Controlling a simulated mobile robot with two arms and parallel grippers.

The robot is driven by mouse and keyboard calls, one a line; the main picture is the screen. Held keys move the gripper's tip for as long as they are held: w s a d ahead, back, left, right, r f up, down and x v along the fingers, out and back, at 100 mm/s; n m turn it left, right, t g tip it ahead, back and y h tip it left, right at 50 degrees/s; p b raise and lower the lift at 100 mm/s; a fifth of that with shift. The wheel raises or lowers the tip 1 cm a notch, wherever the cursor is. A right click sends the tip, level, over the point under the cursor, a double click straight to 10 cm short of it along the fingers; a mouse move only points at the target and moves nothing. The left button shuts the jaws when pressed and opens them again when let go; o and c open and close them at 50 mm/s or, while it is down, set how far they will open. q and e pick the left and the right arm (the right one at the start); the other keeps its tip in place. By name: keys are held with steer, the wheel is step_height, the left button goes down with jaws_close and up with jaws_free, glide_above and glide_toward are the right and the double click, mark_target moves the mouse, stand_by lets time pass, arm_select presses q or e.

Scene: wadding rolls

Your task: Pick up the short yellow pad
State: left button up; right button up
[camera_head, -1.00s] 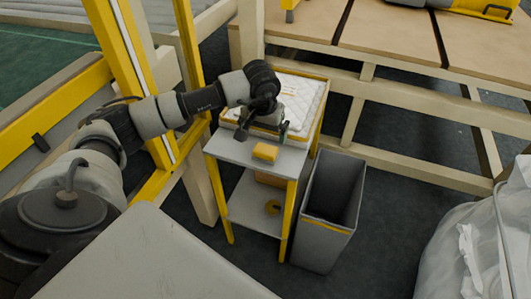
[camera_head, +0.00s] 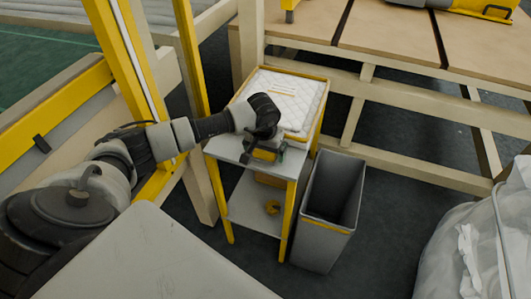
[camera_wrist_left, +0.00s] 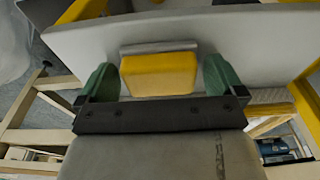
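The short yellow pad (camera_head: 264,154) lies on the grey top of a small yellow-legged stand (camera_head: 225,148). It is partly hidden by my left gripper in the head view. In the left wrist view the yellow pad (camera_wrist_left: 159,76) shows as a small block with a grey strip along its far edge. My left gripper (camera_head: 262,157) is over the stand top at the pad. In the left wrist view its green fingertips (camera_wrist_left: 160,80) are spread, one on each side of the pad, with a visible gap on both sides. My right gripper is not in view.
A yellow-edged box with white quilted wadding (camera_head: 293,98) stands behind the pad. A grey bin (camera_head: 323,240) stands to the right. A clear plastic bag (camera_head: 465,245) is at far right.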

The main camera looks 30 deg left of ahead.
arm_select(q)
steer(key=c, duration=0.8)
steer(key=shift+r, duration=0.1)
steer(key=shift+r, duration=0.25)
step_height(320, 180, up, 4)
steer(key=shift+d+f, duration=0.15)
steer(key=d+r, duration=0.2)
steer(key=d, duration=0.1)
steer(key=d+r, duration=0.2)
steer(key=d, duration=0.2)
steer(key=d+r+b, duration=0.1)
steer(key=d+r, duration=0.1)
steer(key=d, duration=0.2)
steer(key=shift+w+d+r, duration=0.2)
steer(key=shift+r, duration=0.1)
